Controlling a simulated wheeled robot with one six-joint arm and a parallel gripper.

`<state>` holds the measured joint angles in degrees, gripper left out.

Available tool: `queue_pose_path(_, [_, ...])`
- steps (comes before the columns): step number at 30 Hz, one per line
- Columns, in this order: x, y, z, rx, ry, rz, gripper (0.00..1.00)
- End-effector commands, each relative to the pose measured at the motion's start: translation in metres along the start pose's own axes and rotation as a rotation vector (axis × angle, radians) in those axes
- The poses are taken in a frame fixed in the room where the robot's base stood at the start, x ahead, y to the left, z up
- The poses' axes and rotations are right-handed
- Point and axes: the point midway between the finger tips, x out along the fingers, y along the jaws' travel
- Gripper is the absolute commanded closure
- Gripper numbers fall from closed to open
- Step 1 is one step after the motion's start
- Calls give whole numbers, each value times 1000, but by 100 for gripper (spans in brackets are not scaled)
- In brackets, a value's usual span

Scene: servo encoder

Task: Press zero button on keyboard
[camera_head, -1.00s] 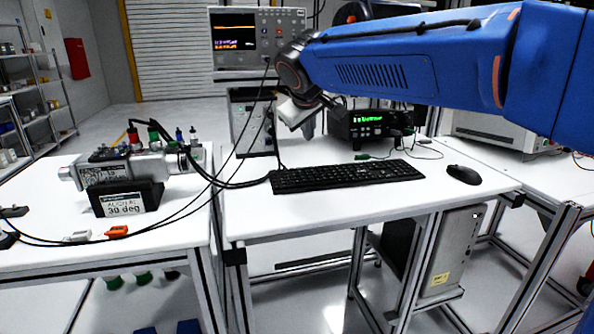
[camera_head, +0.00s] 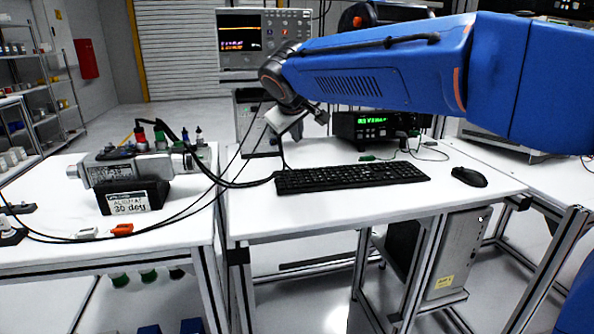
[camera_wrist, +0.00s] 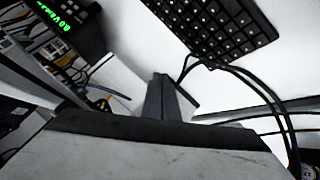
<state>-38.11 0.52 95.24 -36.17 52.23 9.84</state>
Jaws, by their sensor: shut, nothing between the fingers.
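The black keyboard (camera_head: 350,176) lies flat on the white table. Part of it also shows at the top right of the wrist view (camera_wrist: 215,28). The single keys are too small for me to tell which is the zero button. My gripper (camera_head: 284,135) is above the table, behind the keyboard's left end and apart from it. In the wrist view my gripper's dark fingers (camera_wrist: 162,95) are together and empty, pointing over bare table beside the keyboard.
A black mouse (camera_head: 469,177) lies right of the keyboard. A black box with a green display (camera_head: 368,126) and an oscilloscope (camera_head: 263,42) stand behind. Black cables run left from the keyboard's left end. A servo rig (camera_head: 130,170) stands on the left table.

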Motion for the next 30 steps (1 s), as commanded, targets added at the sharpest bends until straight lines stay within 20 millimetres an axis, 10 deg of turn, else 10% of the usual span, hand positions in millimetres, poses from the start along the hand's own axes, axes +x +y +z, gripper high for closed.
queue_pose_path(30, [46,-34,34,1,0,-1,100])
